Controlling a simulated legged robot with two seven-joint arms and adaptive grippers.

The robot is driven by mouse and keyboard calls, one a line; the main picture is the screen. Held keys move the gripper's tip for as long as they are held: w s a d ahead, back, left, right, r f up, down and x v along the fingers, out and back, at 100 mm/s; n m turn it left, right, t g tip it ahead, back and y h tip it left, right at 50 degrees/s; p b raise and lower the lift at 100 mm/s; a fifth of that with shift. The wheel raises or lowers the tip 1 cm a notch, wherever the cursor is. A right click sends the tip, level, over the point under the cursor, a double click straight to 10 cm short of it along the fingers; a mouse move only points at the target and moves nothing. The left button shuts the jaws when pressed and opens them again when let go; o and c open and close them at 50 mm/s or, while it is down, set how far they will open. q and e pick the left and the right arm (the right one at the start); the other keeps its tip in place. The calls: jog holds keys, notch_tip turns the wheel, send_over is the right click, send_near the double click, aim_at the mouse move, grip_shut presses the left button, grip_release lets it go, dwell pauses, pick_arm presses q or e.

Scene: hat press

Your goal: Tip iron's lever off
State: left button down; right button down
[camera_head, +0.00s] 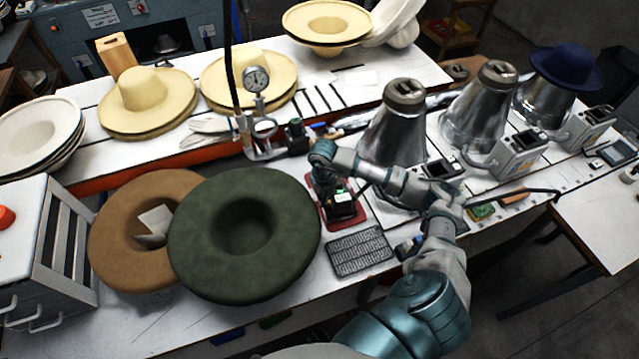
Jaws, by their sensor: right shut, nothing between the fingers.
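My right arm reaches up from the bottom right and bends left over the table. My right gripper (342,206) points down at the arm's end and is shut with nothing in it. It is over a red base (324,206), where dark parts of what may be the iron stand. Gripper and dark parts overlap there, so I cannot make out the iron's lever or whether I touch it. My left gripper is not in view.
A green hat (205,248) and a brown hat (120,255) lie left of the red base. A dark grid mat (360,252) lies just in front. Metal cones (392,135) with control boxes stand to the right. A gauge (257,79) stands behind.

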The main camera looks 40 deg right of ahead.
jog(key=shift+d+f, duration=0.2)
jog(key=shift+f, duration=0.1)
jog(key=shift+a+f, duration=0.1)
jog(key=shift+a, duration=0.45)
jog(key=shift+d+r+p, duration=0.25)
jog(key=shift+r+p, duration=0.25)
jog(key=shift+r, duration=0.35)
jog(key=shift+d+r+p, duration=0.2)
jog(key=shift+r+p, duration=0.3)
jog(key=shift+r, duration=0.3)
jog(key=shift+a+r+p, duration=0.2)
jog(key=shift+r+p, duration=0.4)
jog(key=shift+r, duration=0.35)
jog(key=shift+a+r+p, duration=0.2)
jog(key=shift+r+p, duration=0.4)
jog(key=shift+r, duration=0.35)
jog(key=shift+d+f, duration=0.15)
jog(key=shift+d, duration=0.15)
